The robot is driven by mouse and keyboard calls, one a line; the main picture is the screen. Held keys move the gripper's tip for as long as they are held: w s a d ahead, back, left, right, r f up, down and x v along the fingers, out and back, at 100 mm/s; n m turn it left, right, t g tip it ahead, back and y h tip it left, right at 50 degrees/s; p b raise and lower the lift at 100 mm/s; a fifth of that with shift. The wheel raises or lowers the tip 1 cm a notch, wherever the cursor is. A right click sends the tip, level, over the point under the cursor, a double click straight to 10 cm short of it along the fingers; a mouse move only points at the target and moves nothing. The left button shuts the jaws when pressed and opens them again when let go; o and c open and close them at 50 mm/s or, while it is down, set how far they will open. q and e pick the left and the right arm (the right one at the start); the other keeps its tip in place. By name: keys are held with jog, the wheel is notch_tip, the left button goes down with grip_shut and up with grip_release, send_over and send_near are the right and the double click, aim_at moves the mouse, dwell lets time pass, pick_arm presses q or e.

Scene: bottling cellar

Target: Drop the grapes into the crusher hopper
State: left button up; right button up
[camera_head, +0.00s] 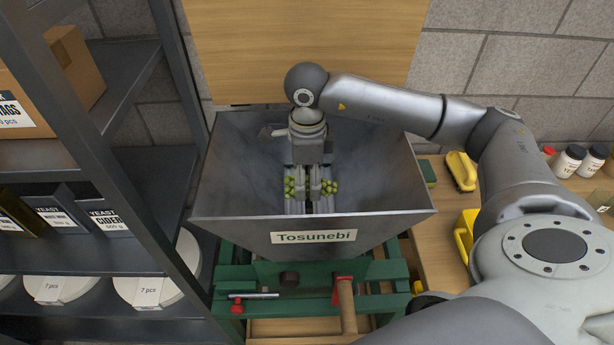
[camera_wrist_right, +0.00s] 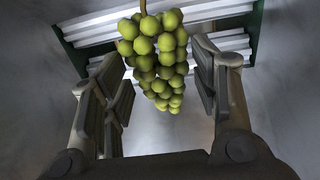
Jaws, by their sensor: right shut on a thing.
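The bunch of green grapes (camera_head: 329,187) shows on both sides of my right gripper (camera_head: 308,187) in the head view. In the right wrist view the bunch (camera_wrist_right: 155,60) sits between the two fingers, with a brown stem at the top. The right gripper is shut on the grapes and points down inside the crusher hopper (camera_head: 385,228), a wide grey metal funnel labelled "Tosunebi". Ridged rollers show at the bottom of the hopper, beneath and beside the bunch. I cannot tell how far the grapes are above them. My left gripper is not in view.
The hopper stands on a green frame (camera_head: 255,270) with a wooden handle (camera_head: 346,305) in front. A dark shelf rack (camera_head: 130,262) with boxes and buckets is close at left. A wooden bench (camera_head: 436,255) at right holds yellow items and white-labelled jars (camera_head: 568,160).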

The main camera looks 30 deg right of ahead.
jog(key=shift+f, duration=0.25)
jog(key=o, duration=0.9)
jog(key=shift+c, duration=0.2)
notch_tip(320, 180, up, 12)
dwell(0.7)
